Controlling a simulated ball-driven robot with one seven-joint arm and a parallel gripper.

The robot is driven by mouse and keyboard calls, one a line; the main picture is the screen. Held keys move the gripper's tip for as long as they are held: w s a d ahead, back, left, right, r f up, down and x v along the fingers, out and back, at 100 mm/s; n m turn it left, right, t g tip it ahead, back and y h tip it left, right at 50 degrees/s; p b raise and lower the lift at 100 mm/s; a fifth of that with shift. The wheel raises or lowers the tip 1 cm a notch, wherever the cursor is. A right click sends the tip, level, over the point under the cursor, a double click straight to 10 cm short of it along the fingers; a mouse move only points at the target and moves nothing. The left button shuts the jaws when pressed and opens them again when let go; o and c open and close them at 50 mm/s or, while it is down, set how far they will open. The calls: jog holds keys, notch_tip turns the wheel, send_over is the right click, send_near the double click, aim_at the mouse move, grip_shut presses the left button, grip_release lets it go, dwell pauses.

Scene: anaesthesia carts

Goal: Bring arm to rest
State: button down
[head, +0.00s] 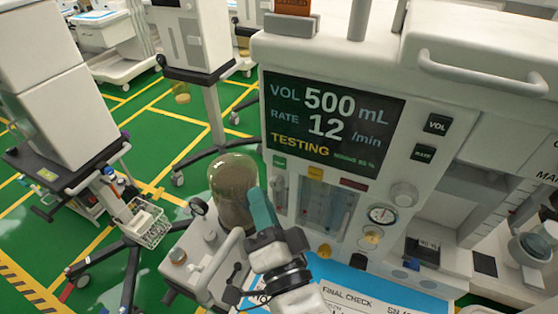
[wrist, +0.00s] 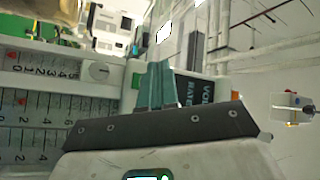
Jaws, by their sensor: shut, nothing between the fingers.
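My gripper (head: 262,208) has teal fingers and is shut and empty. In the head view it is raised in front of the lower left of the anaesthesia machine (head: 330,60), left of the flow tubes and below the screen. In the wrist view the teal fingers (wrist: 156,85) stand together, with the machine's scales and a knob behind them. The screen (head: 330,120) reads VOL 500 mL, RATE 12 /min and TESTING. I cannot tell whether the fingers touch the machine.
A brownish translucent dome (head: 232,178) stands just left of my gripper, above a curved white handle (head: 215,262). A paper marked FINAL CHECK (head: 365,292) lies below. A cart with a basket (head: 145,225) stands to the left. Green floor (head: 150,110) with yellow lines lies between the carts.

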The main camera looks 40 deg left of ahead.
dwell(0.3)
